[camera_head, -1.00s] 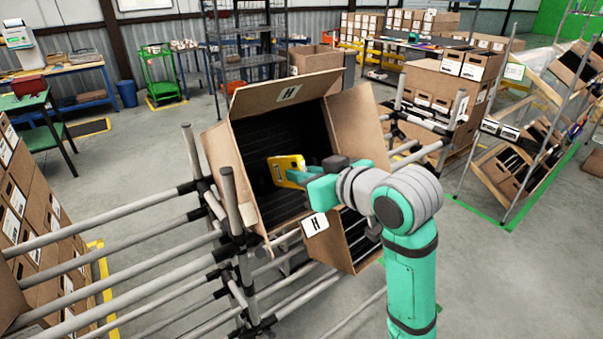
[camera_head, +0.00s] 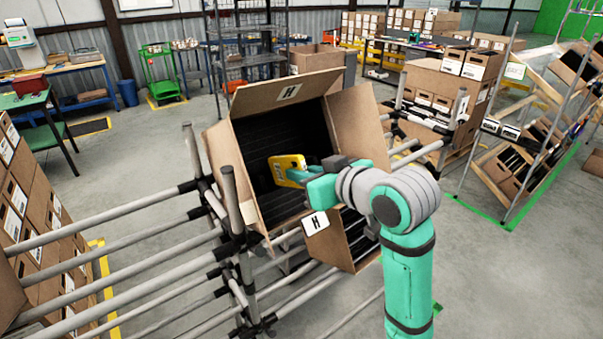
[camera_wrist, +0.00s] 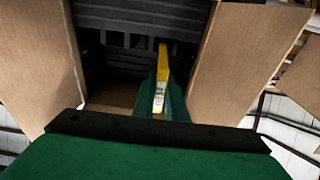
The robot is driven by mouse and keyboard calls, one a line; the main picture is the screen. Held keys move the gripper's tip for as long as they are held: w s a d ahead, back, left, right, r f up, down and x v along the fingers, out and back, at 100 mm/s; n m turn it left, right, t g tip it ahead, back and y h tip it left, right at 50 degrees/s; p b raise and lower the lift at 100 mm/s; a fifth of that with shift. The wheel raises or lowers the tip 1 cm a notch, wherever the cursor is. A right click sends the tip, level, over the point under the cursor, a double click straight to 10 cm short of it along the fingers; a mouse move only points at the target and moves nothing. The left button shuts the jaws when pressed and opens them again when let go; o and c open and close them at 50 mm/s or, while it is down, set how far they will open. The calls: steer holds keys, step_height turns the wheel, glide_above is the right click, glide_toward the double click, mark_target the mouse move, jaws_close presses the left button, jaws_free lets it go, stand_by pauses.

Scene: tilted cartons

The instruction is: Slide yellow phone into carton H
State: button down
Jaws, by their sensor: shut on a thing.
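Carton H (camera_head: 262,206) is an open, tilted cardboard box on a pipe rack, with flaps spread and white H labels on the top and front flaps. Its inside is dark with black ribbed dividers. My gripper (camera_head: 308,180) reaches in at the carton's mouth from the right, shut on the yellow phone (camera_head: 286,169). In the wrist view the phone (camera_wrist: 161,78) stands edge-on between my green fingers (camera_wrist: 163,97), in front of the dark slots. Whether the phone's far end touches a divider is hidden.
The carton's side flap (camera_head: 362,126) stands close to my arm on the right. Grey rack pipes (camera_head: 130,262) run on the left and below. Stacked labelled cartons (camera_head: 28,215) stand at far left. Open floor lies at right.

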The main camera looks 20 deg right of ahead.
mark_target(273, 174)
steer(key=shift+w+a, duration=0.1)
steer(key=shift+w, duration=0.05)
steer(key=shift+x, duration=1.15)
steer(key=shift+w+a+f, duration=0.15)
steer(key=shift+w+f, duration=0.15)
steer(key=shift+f, duration=0.05)
steer(key=shift+x, duration=0.95)
steer(key=shift+f, duration=0.1)
steer(key=shift+w+f, duration=0.2)
steer(key=shift+w, duration=0.05)
steer(key=shift+s+f+x, duration=0.1)
steer(key=shift+f+x, duration=0.05)
steer(key=shift+x, duration=0.7)
steer(key=shift+s+f+x, duration=0.1)
steer(key=shift+f+x, duration=0.1)
steer(key=shift+x, duration=0.65)
steer(key=shift+f+x, duration=0.15)
steer(key=shift+x, duration=0.65)
steer(key=shift+w+f, duration=0.1)
steer(key=shift+w, duration=0.05)
stand_by(0.5)
stand_by(0.3)
